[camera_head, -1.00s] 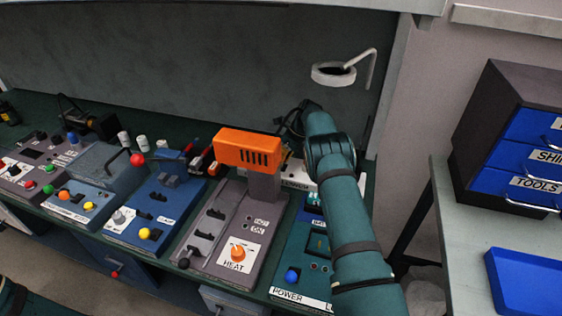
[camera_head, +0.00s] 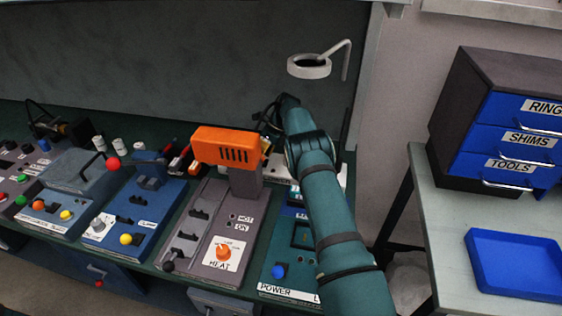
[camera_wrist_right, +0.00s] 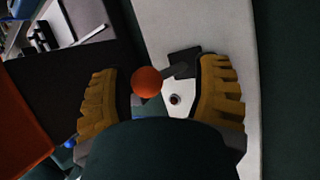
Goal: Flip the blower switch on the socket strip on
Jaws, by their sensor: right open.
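The white socket strip (camera_head: 342,175) lies at the back of the bench, mostly hidden behind the orange heater head and my right arm. In the right wrist view the pale strip (camera_wrist_right: 215,22) runs down the picture. A switch lever with an orange-red ball knob (camera_wrist_right: 146,81) rises from a dark base (camera_wrist_right: 184,62) on it. My right gripper (camera_wrist_right: 170,85) is open, its yellow-padded fingers on either side of the knob, which sits nearer the left finger. Contact cannot be told. My left gripper is out of view.
The orange heater head (camera_head: 228,147) on its grey HEAT panel (camera_head: 208,235) stands close left of my right arm. A drawer cabinet (camera_head: 505,125) and blue tray (camera_head: 512,262) are on the right table.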

